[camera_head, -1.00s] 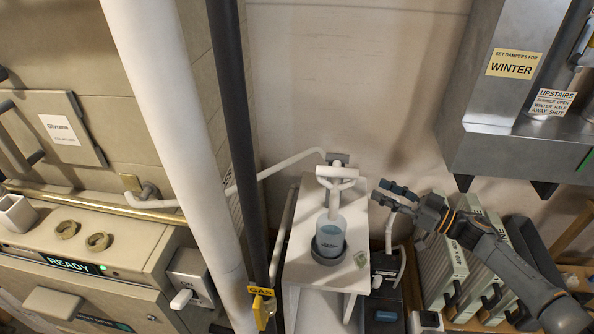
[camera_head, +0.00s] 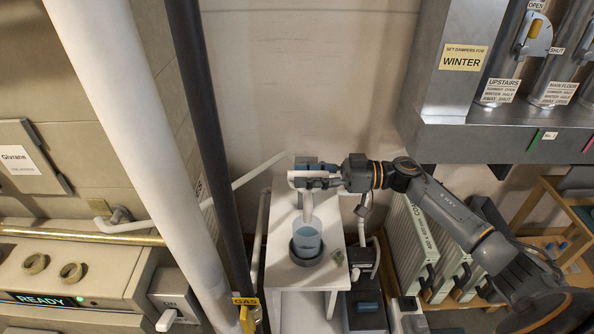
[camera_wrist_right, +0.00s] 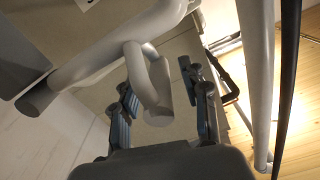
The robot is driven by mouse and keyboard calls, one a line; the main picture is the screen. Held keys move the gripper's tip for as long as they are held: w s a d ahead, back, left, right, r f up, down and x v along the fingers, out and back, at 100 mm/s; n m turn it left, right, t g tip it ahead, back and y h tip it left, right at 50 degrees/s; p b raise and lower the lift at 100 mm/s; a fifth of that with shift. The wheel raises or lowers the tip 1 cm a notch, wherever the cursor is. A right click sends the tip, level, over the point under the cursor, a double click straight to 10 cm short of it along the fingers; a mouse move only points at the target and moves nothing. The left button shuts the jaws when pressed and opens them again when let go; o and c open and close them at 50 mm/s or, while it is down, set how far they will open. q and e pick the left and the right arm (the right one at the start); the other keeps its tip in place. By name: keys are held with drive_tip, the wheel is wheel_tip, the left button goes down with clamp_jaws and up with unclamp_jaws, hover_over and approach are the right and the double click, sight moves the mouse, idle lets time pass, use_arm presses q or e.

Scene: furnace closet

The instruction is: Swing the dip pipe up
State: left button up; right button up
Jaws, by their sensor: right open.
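The white dip pipe (camera_head: 308,206) hangs down with its lower end in a translucent blue jar (camera_head: 307,241). The jar sits in a dark round holder on a small white stand. My right gripper (camera_head: 313,174) is at the top of the pipe and hides part of it. In the right wrist view, a white pipe piece (camera_wrist_right: 149,85) with a rounded end lies between the open fingers of the right gripper (camera_wrist_right: 160,92). Whether either finger touches it, I cannot tell. My left gripper is not in view.
A thick white pipe (camera_head: 130,140) and a dark gas pipe (camera_head: 205,140) with a yellow valve stand left of the stand. White finned panels (camera_head: 408,245) are at the right. A grey metal duct (camera_head: 450,130) hangs at the upper right.

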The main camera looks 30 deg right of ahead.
drive_tip(key=shift+x, duration=1.1)
clamp_jaws()
